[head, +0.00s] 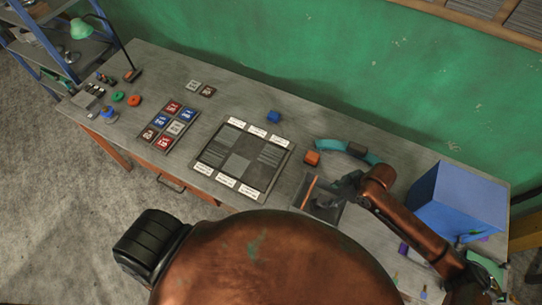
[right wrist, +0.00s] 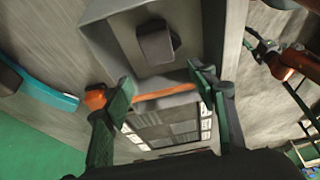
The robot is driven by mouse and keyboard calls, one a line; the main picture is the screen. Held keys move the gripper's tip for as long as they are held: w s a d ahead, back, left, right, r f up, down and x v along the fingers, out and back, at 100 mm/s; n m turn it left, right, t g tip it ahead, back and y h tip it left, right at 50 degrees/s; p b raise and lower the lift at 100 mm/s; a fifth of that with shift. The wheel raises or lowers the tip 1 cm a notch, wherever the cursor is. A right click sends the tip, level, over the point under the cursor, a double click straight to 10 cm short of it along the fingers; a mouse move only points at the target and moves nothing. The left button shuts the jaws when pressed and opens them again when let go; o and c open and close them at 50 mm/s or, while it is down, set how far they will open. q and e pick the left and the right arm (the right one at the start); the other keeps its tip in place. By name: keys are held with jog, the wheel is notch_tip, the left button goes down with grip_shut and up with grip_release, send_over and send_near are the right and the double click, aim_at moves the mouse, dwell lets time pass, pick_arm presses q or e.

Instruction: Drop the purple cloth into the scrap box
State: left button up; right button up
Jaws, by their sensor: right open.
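A small purple patch (head: 403,248), likely the purple cloth, lies on the bench at the right, partly hidden by my right arm. Another purple bit (head: 485,239) shows at the foot of the big blue box (head: 462,192). I cannot tell which container is the scrap box. My right gripper (head: 346,186) is open over a grey tray (head: 333,217), left of the purple patch and apart from it. In the right wrist view its fingers (right wrist: 162,80) are spread above the tray, with an orange stick behind them. My left gripper (right wrist: 262,46) seems to show small there, its jaws unclear.
A labelled board (head: 216,158) is at the centre. The green wall (head: 300,60) bounds the bench behind.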

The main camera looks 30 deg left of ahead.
jog(key=v, duration=1)
